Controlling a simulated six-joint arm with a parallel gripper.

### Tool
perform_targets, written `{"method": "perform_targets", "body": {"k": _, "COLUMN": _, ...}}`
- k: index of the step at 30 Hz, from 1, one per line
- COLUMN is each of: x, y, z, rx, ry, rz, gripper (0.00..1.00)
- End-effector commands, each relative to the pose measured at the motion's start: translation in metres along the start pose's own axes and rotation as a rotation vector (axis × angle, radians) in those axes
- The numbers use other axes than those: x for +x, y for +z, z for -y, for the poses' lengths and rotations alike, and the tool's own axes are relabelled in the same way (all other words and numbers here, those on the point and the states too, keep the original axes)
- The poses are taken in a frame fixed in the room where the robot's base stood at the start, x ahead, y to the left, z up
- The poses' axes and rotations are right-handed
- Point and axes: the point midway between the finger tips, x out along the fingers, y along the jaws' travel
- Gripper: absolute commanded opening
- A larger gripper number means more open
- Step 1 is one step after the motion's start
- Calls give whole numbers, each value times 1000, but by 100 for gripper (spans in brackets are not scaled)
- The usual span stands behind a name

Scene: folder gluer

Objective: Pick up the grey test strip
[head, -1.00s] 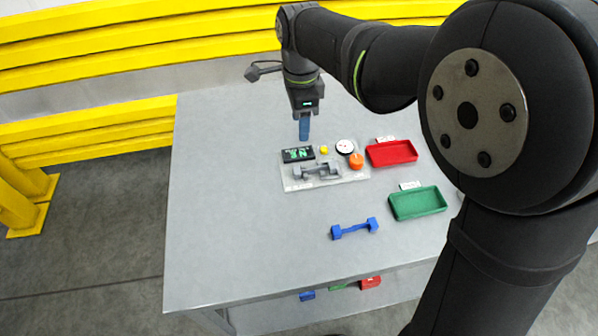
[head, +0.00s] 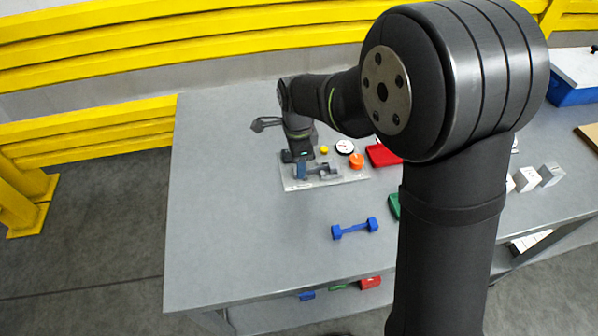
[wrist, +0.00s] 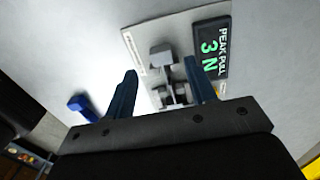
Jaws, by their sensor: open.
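The grey test strip (wrist: 168,75) is a dumbbell-shaped piece with blocky ends on a pale plate (wrist: 138,50). It also shows in the head view (head: 322,170), its left end partly hidden by my gripper (head: 301,172). In the wrist view my gripper (wrist: 160,76) is open, its two blue fingers on either side of the strip's image. I cannot tell whether the fingers touch it. A blue dumbbell-shaped strip (head: 355,229) lies on the table nearer the front, and its end shows in the wrist view (wrist: 82,105).
The plate also bears a display reading "PEAK PULL 3 N" (wrist: 212,48), a round dial (head: 344,147), an orange knob (head: 356,160) and a yellow button (head: 324,149). The table's left side is clear.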

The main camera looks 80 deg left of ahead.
Motion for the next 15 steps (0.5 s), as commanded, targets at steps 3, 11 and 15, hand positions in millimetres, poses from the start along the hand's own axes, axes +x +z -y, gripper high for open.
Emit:
{"method": "perform_targets", "body": {"k": 3, "x": 20, "y": 3, "z": 2, "rx": -1, "ry": 4, "rz": -1, "gripper": 51}}
{"method": "perform_targets", "body": {"k": 11, "x": 35, "y": 2, "z": 2, "rx": 0, "ry": 1, "rz": 0, "gripper": 51}}
{"method": "perform_targets", "body": {"k": 15, "x": 34, "y": 2, "z": 2, "rx": 0, "ry": 1, "rz": 0, "gripper": 39}}
